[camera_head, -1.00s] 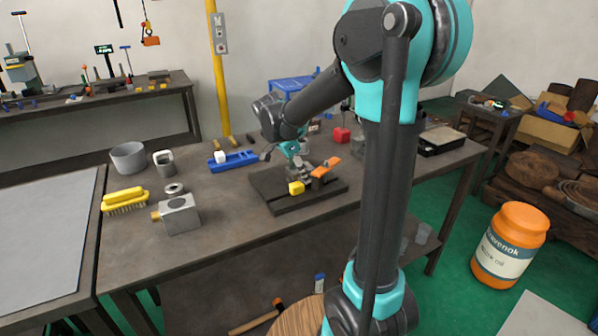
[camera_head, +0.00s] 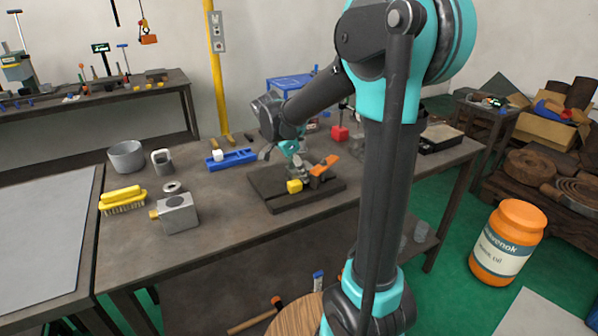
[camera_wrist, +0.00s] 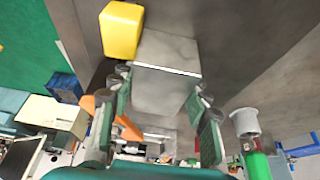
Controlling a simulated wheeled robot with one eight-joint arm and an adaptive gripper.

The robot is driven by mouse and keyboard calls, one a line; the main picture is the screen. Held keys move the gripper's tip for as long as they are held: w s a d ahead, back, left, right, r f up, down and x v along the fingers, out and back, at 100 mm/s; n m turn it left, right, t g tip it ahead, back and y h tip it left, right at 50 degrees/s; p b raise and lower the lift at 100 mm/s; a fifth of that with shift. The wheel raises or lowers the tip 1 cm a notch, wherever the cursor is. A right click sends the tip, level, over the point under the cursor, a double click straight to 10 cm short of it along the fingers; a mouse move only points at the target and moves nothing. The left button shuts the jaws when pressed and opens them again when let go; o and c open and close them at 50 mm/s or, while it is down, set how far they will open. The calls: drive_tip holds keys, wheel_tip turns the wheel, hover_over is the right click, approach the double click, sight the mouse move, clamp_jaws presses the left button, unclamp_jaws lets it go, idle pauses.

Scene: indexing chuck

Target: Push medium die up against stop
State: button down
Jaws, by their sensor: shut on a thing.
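My gripper (camera_wrist: 163,88) is shut on a smooth grey block (camera_wrist: 165,92), one finger on each side of it in the wrist view. I take this block for the medium die. A yellow block (camera_wrist: 121,30) is just beyond its upper left corner; it also shows in the head view (camera_head: 294,186) on the dark base plate (camera_head: 272,202). I cannot tell whether the two blocks touch, or which part is the stop. In the head view my gripper (camera_head: 297,160) is low over the plate, and the grey block is hard to make out there.
An orange part (camera_head: 323,167) stands on the plate right of my gripper. A blue tray (camera_head: 238,160) with a white cube lies to the left. A red block (camera_head: 340,133) is behind. A grey metal block (camera_head: 178,214) and a yellow brush (camera_head: 123,200) stand at the left. Table front is clear.

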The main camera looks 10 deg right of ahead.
drive_tip(key=shift+s, duration=0.15)
drive_tip(key=c, duration=0.7)
unclamp_jaws()
